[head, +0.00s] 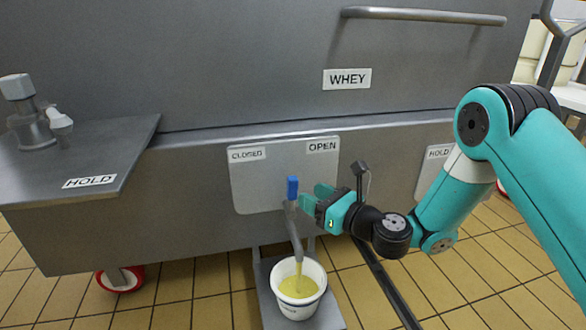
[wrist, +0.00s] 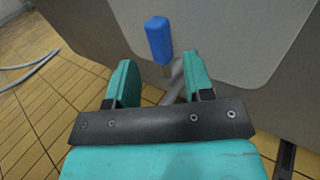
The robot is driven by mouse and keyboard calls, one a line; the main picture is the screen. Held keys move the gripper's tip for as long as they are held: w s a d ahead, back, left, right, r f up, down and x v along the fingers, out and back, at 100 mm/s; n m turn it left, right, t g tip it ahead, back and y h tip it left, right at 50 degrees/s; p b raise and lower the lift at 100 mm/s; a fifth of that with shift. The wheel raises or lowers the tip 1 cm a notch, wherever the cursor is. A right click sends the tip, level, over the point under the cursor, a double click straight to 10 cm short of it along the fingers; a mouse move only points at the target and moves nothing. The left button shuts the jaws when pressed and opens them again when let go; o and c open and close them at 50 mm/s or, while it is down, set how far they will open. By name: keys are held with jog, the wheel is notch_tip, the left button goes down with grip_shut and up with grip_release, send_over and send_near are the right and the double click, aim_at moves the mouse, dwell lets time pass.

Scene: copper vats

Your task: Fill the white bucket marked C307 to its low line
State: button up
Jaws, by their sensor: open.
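A white bucket (head: 297,310) stands on a low grey stand under the spout (head: 296,240) of the WHEY vat. A thin pale yellow stream (head: 299,270) runs from the spout into it, and yellow liquid (head: 297,287) shows inside. Dark print on its front is too small to read, and I cannot make out a level line. The blue valve handle (head: 292,187) points up, between the CLOSED and OPEN labels. My gripper (head: 305,197) is open at the valve. In the wrist view the blue handle (wrist: 158,40) shows just beyond and between my open fingertips (wrist: 162,75).
The large grey vat (head: 180,205) fills the background, with a rail (head: 425,15) above. A HOLD shelf (head: 105,165) with a metal fitting (head: 32,125) is at the left. Another HOLD label (head: 439,153) is at the right. Tiled floor (head: 200,285) lies open left of the stand (head: 327,318).

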aim_at(296, 189)
jog(key=p+x, duration=0.1)
jog(key=p, duration=0.2)
jog(key=p+x, duration=0.1)
jog(key=p, duration=0.2)
jog(key=p+x, duration=0.1)
jog(key=p, duration=0.3)
jog(key=shift+w+a+r, duration=0.25)
jog(key=shift+r, duration=0.05)
jog(key=shift+w+a+f+b, duration=0.2)
jog(key=shift+w+a+b, duration=0.05)
jog(key=shift+a, duration=0.15)
jog(key=shift+w+a+f+b, duration=0.2)
jog(key=shift+w+a, duration=0.1)
jog(key=shift+a, duration=0.1)
jog(key=shift+w+a, duration=0.35)
jog(key=shift+w, duration=0.1)
jog(key=shift+r, duration=0.1)
grip_shut()
